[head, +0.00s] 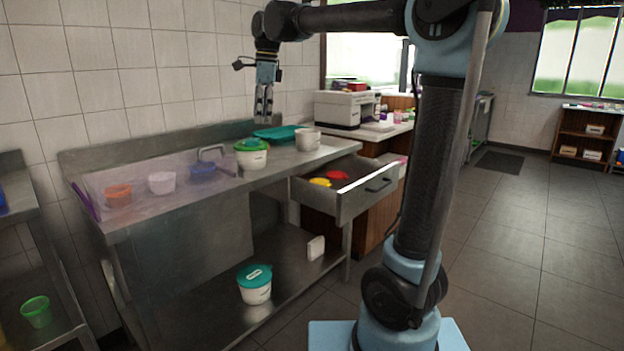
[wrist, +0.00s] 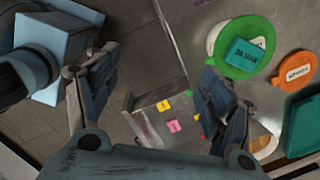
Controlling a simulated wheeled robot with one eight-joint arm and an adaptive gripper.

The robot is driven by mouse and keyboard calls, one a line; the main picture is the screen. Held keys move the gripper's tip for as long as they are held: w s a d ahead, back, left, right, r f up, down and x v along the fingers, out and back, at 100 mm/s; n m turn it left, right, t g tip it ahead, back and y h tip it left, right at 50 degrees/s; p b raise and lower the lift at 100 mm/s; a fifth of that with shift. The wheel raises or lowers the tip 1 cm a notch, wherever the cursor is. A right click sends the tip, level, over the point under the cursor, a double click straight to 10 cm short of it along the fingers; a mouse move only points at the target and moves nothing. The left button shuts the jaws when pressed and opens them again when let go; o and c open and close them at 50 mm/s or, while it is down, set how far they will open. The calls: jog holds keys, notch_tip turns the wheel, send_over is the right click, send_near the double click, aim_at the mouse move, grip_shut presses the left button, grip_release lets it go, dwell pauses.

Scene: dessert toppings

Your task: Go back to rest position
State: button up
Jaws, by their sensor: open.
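My gripper (head: 263,118) hangs pointing down above the steel counter, near the wall. In the wrist view my gripper (wrist: 160,75) has its two fingers spread wide, with nothing between them. Below it in the head view, apart from it, stands a white tub with a green lid (head: 250,145). That green lid (wrist: 229,38) shows at the upper right of the wrist view, with a teal piece (wrist: 247,54) on it. My arm reaches across the top of the head view.
A teal tray (head: 275,132) and a white bowl (head: 307,140) stand on the counter. Small tubs, one orange (head: 118,195), sit in a clear tray at left. A drawer (head: 362,200) stands open with red and yellow pieces inside.

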jog(key=s+d+f+n, duration=0.3)
jog(key=d+f, duration=0.1)
jog(key=d, duration=0.3)
jog(key=s+d+f+n+t, duration=0.1)
jog(key=s+d+f+n, duration=0.15)
jog(key=d+f, duration=0.4)
jog(key=s+d+f+n, duration=0.2)
jog(key=s+d+f, duration=0.15)
jog(key=d, duration=0.45)
jog(key=s+d+f+n, duration=0.4)
jog(key=s+d+f, duration=0.2)
jog(key=f, duration=0.4)
jog(key=s+d+f+n+t+h, duration=0.1)
jog(key=s+d+f+n, duration=0.3)
jog(key=s+f, duration=0.5)
jog(key=d+f, duration=0.1)
jog(key=d, duration=0.1)
jog(key=shift+d+f, duration=0.2)
jog(key=shift+d, duration=0.15)
jog(key=shift+w, duration=0.1)
jog(key=shift+w+f, duration=0.2)
jog(key=shift+w, duration=0.15)
